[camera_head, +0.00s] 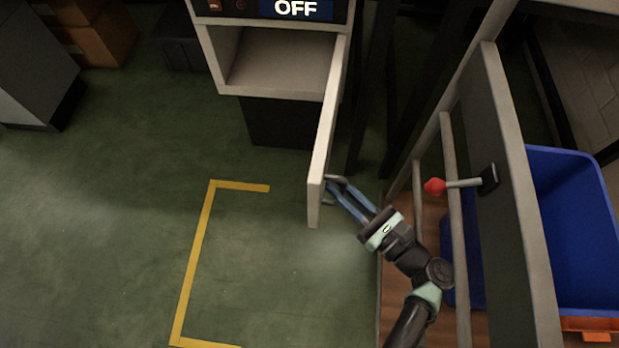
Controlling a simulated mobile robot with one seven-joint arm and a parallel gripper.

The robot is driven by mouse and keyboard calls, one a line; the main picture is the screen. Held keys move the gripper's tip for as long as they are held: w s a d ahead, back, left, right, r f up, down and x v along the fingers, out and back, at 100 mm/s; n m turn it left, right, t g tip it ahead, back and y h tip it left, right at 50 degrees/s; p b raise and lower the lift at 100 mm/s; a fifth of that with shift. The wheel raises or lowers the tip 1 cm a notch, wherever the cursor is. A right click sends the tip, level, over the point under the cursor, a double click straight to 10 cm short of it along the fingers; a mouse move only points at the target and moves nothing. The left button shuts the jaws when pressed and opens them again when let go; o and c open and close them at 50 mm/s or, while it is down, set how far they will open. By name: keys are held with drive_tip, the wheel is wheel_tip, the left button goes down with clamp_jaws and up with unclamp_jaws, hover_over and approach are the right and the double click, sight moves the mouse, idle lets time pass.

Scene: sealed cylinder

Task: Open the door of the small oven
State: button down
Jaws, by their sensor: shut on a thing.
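The small oven (278,60) stands at the top middle, with an "OFF" display above its open, empty-looking chamber. Its door (326,140) is swung wide open, hinged at the right side and pointing toward me, so I see it nearly edge-on. My gripper (335,188) is at the free end of the door, on its right side, with its blue fingers shut on the door's handle. The handle is small and partly hidden by the fingers.
A grey frame with a red-knobbed lever (436,186) stands close to the right of my arm. A blue bin (570,220) is behind it. Yellow floor tape (196,255) marks the clear green floor at left. Cardboard boxes (95,35) sit at the upper left.

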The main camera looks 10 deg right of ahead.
drive_tip(key=shift+s+d, duration=0.1)
drive_tip(key=shift+d, duration=0.4)
